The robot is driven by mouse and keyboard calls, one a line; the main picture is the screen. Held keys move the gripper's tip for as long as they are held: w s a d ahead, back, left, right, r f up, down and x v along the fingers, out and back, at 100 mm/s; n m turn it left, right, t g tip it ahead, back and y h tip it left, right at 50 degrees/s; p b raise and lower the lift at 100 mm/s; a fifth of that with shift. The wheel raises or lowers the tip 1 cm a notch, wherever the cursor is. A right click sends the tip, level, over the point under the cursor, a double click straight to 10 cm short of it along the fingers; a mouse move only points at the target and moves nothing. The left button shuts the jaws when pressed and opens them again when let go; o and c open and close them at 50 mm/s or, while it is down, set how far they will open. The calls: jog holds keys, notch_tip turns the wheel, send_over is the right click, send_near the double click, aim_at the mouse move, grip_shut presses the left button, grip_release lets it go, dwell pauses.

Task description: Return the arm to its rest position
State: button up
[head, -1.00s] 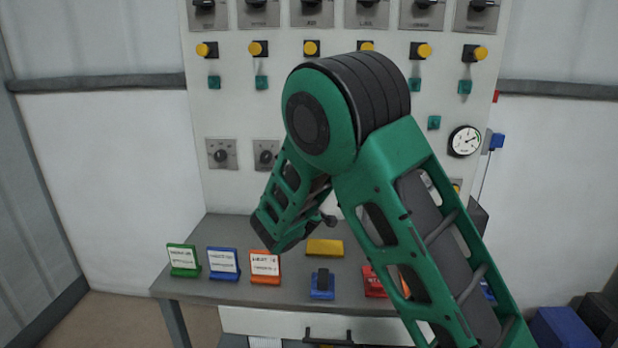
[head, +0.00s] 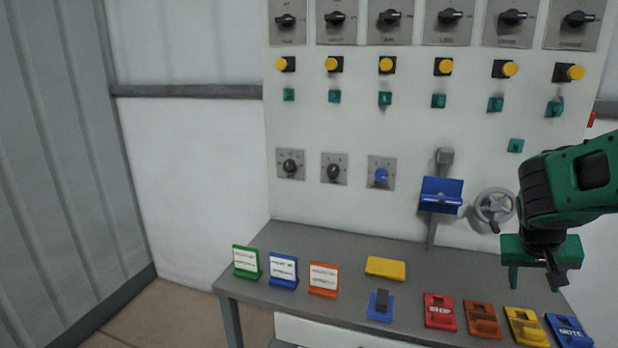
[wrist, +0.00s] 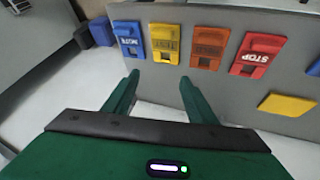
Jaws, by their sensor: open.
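My green gripper (head: 540,272) is at the right of the head view, above the right end of the grey table (head: 330,240), with its fingers pointing down. In the wrist view the two fingers (wrist: 158,92) are spread apart with nothing between them. Beyond them lie a blue tag (wrist: 129,38), a yellow tag (wrist: 165,42), an orange tag (wrist: 209,47) and a red STOP tag (wrist: 257,54). The gripper looks apart from all of them. My forearm leaves the head view at the right edge.
A panel (head: 235,200) with knobs, yellow buttons, a blue lever (head: 441,194) and a handwheel (head: 494,208) stands behind the table. Green, blue and orange card holders (head: 323,280) stand at the left. A yellow block (head: 385,268) and a blue holder (head: 380,306) are mid-table.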

jog(key=s+a+g+y, duration=0.1)
jog(key=s+a+y, duration=0.1)
jog(key=s, duration=0.9)
jog(key=s+a+m+g+y, duration=0.1)
jog(key=s+a, duration=0.4)
jog(key=s, duration=0.6)
jog(key=shift+s+a+f+g+y, duration=0.15)
jog(key=shift+a+f+g+y, duration=0.15)
jog(key=shift+g+y, duration=0.65)
jog(key=shift+t+y, duration=0.25)
jog(key=shift+w+f, duration=0.25)
jog(key=shift+w, duration=0.4)
jog(key=c, duration=0.5)
jog(key=shift+o, duration=0.2)
jog(key=shift+d, duration=0.15)
